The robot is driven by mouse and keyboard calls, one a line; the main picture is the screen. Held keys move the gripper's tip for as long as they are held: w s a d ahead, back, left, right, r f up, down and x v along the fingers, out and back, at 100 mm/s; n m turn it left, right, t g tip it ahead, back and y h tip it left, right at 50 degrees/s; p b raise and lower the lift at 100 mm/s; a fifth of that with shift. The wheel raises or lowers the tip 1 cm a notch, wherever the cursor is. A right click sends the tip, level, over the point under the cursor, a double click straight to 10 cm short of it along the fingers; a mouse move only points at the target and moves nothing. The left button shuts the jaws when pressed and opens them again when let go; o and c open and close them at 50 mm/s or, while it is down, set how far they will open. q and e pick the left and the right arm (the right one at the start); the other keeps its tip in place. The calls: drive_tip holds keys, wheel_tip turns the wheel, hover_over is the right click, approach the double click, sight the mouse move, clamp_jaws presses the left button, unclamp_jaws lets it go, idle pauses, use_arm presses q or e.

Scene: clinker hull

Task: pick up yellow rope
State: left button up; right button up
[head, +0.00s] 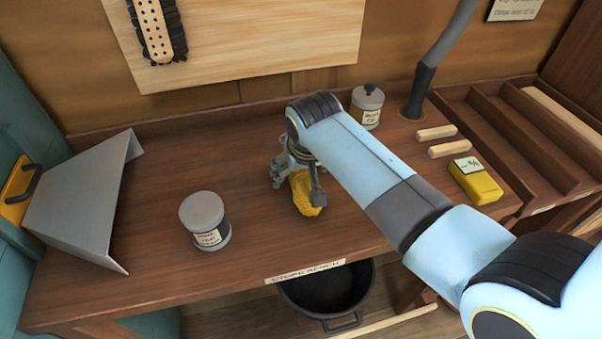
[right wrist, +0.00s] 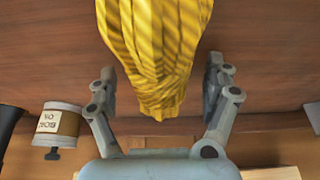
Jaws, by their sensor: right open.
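The yellow rope (head: 304,194) is a bundled coil on the wooden bench (head: 160,245), near the middle, partly hidden by my right gripper in the head view. My right gripper (head: 298,185) is over the rope, its arm coming in from the right. In the right wrist view the rope (right wrist: 156,50) lies between the two open fingers (right wrist: 163,85), with a gap visible on each side. My left gripper is in neither view.
A grey-lidded can (head: 206,220) stands left of the rope. A labelled jar (head: 367,106) stands behind my right arm. Two wooden pegs (head: 448,148) and a yellow box (head: 475,181) lie at right. A bent metal sheet (head: 85,200) is at far left. A black bucket (head: 345,320) is below the front edge.

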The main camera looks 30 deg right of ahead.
idle(0.3)
drive_tip(key=c, duration=1.4)
